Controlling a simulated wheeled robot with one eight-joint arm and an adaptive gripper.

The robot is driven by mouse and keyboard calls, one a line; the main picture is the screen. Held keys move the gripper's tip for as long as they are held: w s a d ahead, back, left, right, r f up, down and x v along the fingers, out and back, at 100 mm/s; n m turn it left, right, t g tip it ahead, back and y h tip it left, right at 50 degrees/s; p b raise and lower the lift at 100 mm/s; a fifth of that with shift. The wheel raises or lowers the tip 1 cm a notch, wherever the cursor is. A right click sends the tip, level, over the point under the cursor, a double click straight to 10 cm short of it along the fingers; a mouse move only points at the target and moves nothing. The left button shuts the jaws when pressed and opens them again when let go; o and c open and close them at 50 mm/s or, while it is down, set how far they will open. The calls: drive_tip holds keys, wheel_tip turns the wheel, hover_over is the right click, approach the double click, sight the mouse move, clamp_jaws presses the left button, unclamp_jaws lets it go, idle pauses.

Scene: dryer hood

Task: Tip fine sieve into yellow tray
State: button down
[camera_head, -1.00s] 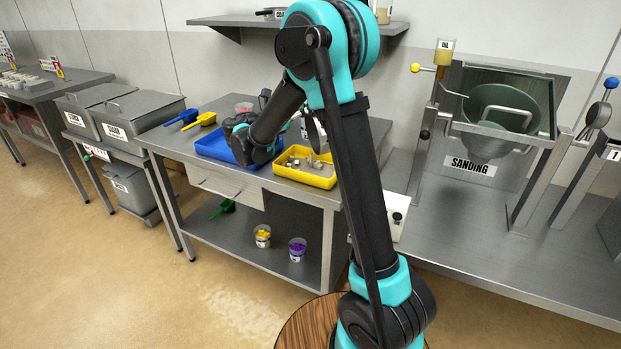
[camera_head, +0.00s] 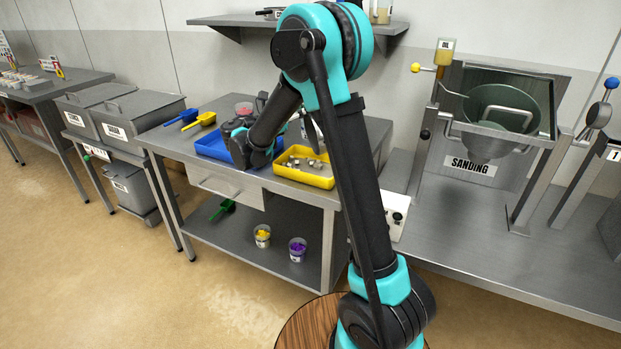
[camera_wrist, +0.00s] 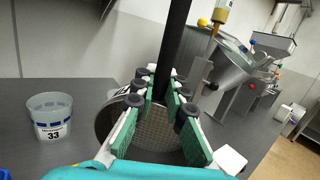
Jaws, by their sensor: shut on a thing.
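My gripper (camera_wrist: 165,88) is shut on the black handle (camera_wrist: 174,45) of the fine sieve. The sieve's round metal rim and mesh (camera_wrist: 150,132) show behind and below the fingers in the wrist view, partly hidden by them. In the head view my arm hides most of the sieve, and my gripper is above or beside the blue tray. The yellow tray (camera_head: 303,178) sits just right of it on the steel table, with several pale pieces inside. I cannot tell the sieve's exact tilt or contents.
The blue tray (camera_head: 207,148) is left of the yellow tray. A clear tub marked 33 (camera_wrist: 50,118) stands on the table. Blue (camera_head: 181,117) and yellow (camera_head: 201,121) scoops lie at the table's left. A shelf (camera_head: 232,24) hangs above. The sanding machine (camera_head: 490,115) stands at right.

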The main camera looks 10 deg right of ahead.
drive_tip(key=w+d+f+m+g+y+b, duration=0.1)
drive_tip(key=d+f+y+b, duration=0.1)
drive_tip(key=d+y, duration=0.4)
drive_tip(key=w+d+f+m+g+y+b, duration=0.1)
drive_tip(key=d+f+g+y+b, duration=0.1)
drive_tip(key=d+y, duration=0.4)
drive_tip(key=w+d+f+g+y+b, duration=0.1)
drive_tip(key=d+y, duration=0.5)
drive_tip(key=d, duration=0.8)
drive_tip(key=shift+w+f+m+g+y+b, duration=0.5)
drive_tip(key=shift+f+b, duration=0.35)
drive_tip(key=shift+b, duration=0.4)
